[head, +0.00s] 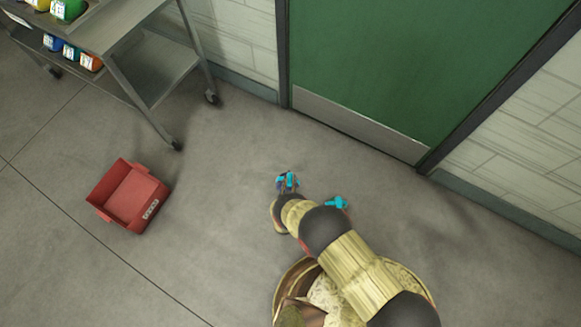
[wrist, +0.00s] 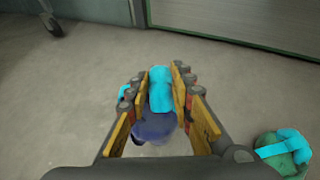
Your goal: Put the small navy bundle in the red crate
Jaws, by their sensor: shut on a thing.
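The navy bundle (wrist: 155,128) with a cyan strap or top is between the fingers of my gripper (wrist: 162,76) in the wrist view. My gripper is shut on it. In the head view the bundle (head: 289,181) shows only in part at the end of my arm, near the middle of the floor. Whether it touches the floor I cannot tell. The red crate (head: 130,193) stands on the floor to the left in the head view, apart from my gripper. It looks empty, with a small label on its near right side.
A green bundle (wrist: 279,148) with a cyan part lies right of my gripper; its cyan part (head: 336,202) shows in the head view. A green door (head: 410,60) is behind. Floor between gripper and crate is clear.

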